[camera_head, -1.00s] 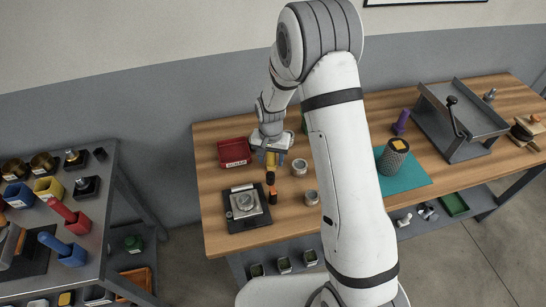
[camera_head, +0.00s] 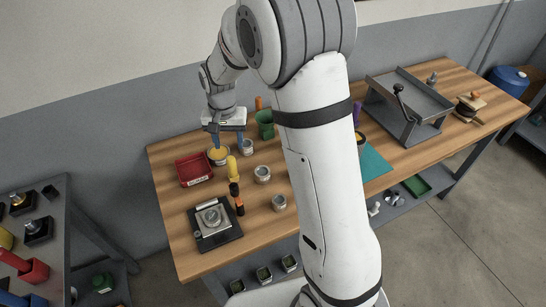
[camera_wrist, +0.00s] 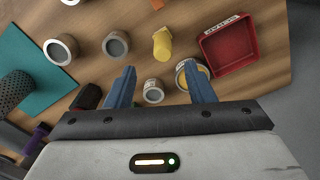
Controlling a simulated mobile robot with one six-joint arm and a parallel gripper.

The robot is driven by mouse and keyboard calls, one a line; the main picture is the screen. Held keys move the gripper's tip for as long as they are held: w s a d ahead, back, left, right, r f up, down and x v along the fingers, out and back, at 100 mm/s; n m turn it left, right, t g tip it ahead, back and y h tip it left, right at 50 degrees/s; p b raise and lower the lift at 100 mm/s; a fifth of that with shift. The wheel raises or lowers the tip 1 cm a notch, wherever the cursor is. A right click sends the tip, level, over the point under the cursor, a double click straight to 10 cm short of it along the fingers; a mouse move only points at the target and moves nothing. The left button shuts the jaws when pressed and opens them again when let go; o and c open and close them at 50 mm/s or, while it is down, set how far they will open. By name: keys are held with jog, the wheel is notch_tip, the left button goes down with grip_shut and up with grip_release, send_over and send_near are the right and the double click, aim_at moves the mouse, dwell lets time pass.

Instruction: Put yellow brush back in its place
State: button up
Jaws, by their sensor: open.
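The yellow brush (camera_head: 232,168) is on the wooden table, its dark end toward the front; I cannot tell whether it stands or lies. It also shows in the wrist view (camera_wrist: 162,44), beyond the fingertips. My gripper (camera_head: 227,143) is open, over the back of the table behind the brush and apart from it. In the wrist view its two blue fingers (camera_wrist: 160,80) are spread with nothing held. A can with yellow contents (camera_wrist: 189,76) is by the right finger, and a small grey can (camera_wrist: 153,90) shows between them. A yellow holder (camera_head: 5,238) is cut off at the left edge.
A red holder (camera_head: 32,271) is on the left rack. My arm hides part of the table.

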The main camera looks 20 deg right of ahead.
jog(key=s+d+r+n+t, duration=0.1)
jog(key=s+d+r, duration=0.2)
jog(key=s+r, duration=0.3)
jog(key=s+d+r+t, duration=0.1)
jog(key=s+d+r, duration=0.3)
jog(key=s+r, duration=0.15)
jog(key=s+d+r+n, duration=0.1)
jog(key=s+d, duration=0.1)
jog(key=s, duration=0.4)
jog(key=s+d+n+t, duration=0.1)
jog(key=s+d, duration=0.1)
jog(key=s, duration=0.5)
jog(key=shift+d+r, duration=0.35)
jog(key=shift+r, duration=0.05)
